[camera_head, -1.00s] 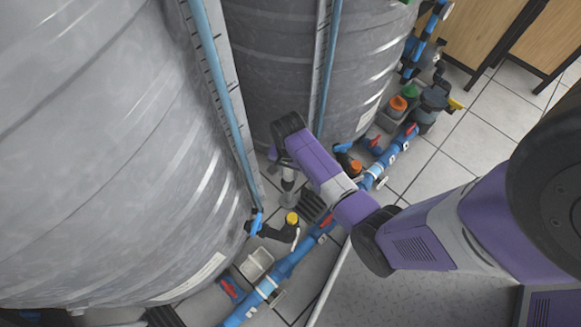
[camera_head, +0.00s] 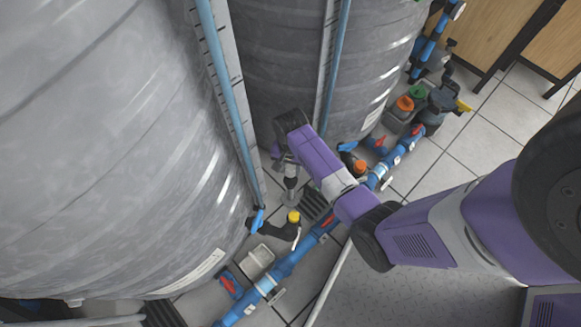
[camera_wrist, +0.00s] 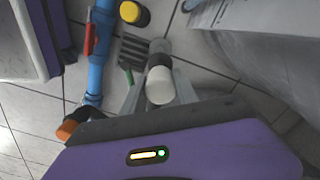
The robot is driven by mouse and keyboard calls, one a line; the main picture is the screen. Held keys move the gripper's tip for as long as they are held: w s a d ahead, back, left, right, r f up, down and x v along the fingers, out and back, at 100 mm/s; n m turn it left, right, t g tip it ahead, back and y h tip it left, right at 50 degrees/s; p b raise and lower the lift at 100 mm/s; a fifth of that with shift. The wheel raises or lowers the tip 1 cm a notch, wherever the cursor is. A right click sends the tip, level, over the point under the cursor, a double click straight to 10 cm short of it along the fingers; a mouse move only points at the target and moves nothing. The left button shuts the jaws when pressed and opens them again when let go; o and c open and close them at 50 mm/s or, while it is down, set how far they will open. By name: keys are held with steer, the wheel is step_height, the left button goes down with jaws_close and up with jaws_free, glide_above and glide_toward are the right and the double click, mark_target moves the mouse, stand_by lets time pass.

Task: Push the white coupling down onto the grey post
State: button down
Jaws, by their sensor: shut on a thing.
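The white coupling (camera_wrist: 160,86) is between the fingers of my gripper (camera_wrist: 160,92) in the wrist view, and the gripper is shut on it. The grey post (camera_wrist: 160,47) shows just beyond the coupling, roughly in line with it. In the head view the small white coupling (camera_head: 291,183) is below my wrist, above the grey post (camera_head: 290,197) near the floor between the two tanks. The fingers are mostly hidden there by my wrist. I cannot tell how far the coupling sits over the post.
Large grey tanks (camera_head: 110,130) stand close on the left and behind (camera_head: 280,60). A blue pipe (camera_head: 290,262) with red-handled valves runs along the floor. A yellow-capped black fitting (camera_head: 293,217) and a dark floor grate (camera_head: 315,205) are close by.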

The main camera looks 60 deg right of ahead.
mark_target(290, 179)
steer(key=shift+f+b, duration=2.5)
steer(key=shift+f, duration=0.05)
steer(key=shift+r+p, duration=0.1)
steer(key=shift+p, duration=0.95)
steer(key=shift+f, duration=0.5)
stand_by(0.5)
steer(key=c, duration=0.9)
jaws_free()
steer(key=shift+o, duration=0.2)
steer(key=shift+r+p, duration=1.8)
steer(key=shift+r, duration=2.15)
